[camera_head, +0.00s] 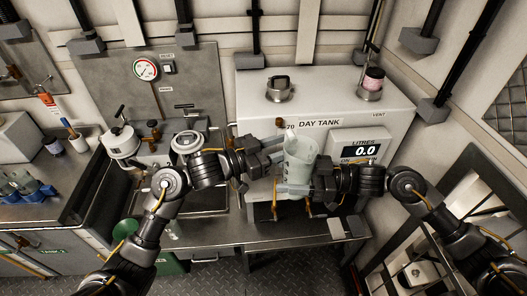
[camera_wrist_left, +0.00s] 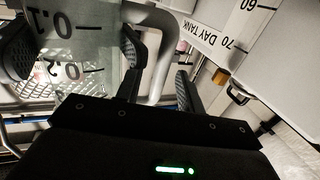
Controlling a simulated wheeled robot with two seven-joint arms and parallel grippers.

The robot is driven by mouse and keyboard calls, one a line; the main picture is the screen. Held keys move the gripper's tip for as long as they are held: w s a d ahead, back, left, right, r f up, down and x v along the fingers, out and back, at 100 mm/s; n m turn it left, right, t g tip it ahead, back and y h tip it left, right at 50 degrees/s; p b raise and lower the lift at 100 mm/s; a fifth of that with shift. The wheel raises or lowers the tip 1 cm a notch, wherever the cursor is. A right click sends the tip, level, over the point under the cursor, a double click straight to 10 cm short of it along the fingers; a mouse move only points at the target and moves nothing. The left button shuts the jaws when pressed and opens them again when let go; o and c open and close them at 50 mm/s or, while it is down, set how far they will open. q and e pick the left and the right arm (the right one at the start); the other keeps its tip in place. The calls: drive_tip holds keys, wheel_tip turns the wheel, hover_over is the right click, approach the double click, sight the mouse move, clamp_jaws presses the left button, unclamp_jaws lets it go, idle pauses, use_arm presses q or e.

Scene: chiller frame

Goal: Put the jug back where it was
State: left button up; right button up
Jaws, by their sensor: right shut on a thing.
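The translucent jug (camera_head: 300,153) is held roughly upright in front of the day tank, above the bench. My right gripper (camera_head: 296,189) is shut on the lower part of the jug. My left gripper (camera_head: 279,149) is beside the jug's upper left side. In the left wrist view, the jug (camera_wrist_left: 85,65) shows its printed scale, and its handle (camera_wrist_left: 158,62) appears between the fingers of my left gripper (camera_wrist_left: 158,72), which look spread with gaps beside it. Whether they touch the handle is unclear.
The white day tank (camera_head: 400,112) with its litre display (camera_head: 366,151) stands behind the jug. A metal bench (camera_head: 250,229) runs below. A lidded pot (camera_head: 122,141) and a gauge panel (camera_head: 190,85) are at left.

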use_arm(q)
drive_tip(key=shift+x, duration=0.9)
clamp_jaws()
use_arm(e)
drive_tip(key=o, duration=1.1)
